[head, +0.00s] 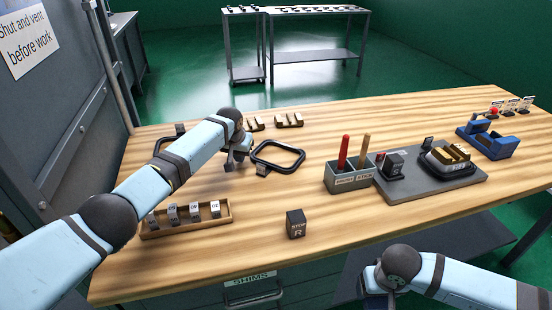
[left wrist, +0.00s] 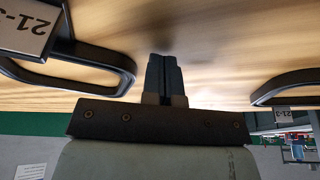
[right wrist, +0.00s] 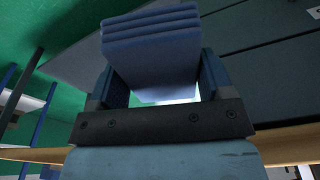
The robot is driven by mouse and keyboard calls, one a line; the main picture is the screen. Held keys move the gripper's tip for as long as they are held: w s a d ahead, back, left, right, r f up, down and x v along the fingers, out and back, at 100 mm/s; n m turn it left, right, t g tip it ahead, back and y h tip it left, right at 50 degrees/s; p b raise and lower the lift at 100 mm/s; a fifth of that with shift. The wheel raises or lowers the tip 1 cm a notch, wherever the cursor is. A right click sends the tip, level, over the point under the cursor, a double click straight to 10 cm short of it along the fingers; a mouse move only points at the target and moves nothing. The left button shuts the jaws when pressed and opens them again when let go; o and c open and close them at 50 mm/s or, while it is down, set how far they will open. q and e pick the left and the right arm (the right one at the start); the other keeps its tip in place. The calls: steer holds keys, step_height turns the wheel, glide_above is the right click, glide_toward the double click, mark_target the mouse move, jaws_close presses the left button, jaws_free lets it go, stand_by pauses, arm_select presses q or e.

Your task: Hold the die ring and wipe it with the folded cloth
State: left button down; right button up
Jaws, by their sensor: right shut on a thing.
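A black rounded-square die ring (head: 297,167) with a small tag lies on the bench just right of my left gripper (head: 240,158). A second black ring (head: 160,143) is partly hidden behind my left arm. The left wrist view shows one ring at left (left wrist: 122,62) and one at right (left wrist: 262,95), each with a tag. My left gripper (left wrist: 165,75) is between them, its fingers together and empty, touching neither ring. My right gripper (right wrist: 155,85) is shut on the folded blue cloth (right wrist: 155,45).
A wooden tray (head: 190,226) with several tagged blocks is at front left. A dark block (head: 296,224) stands at front centre. A grey holder (head: 348,183) with red and tan handles and a grey plate (head: 440,189) are to the right. A blue stand (head: 490,143) is farther right.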

steer(key=shift+r, duration=0.1)
stand_by(0.4)
arm_select(q)
step_height(320, 180, up, 6)
steer(key=p, duration=0.6)
arm_select(e)
step_height(320, 180, up, 6)
steer(key=shift+r, duration=0.15)
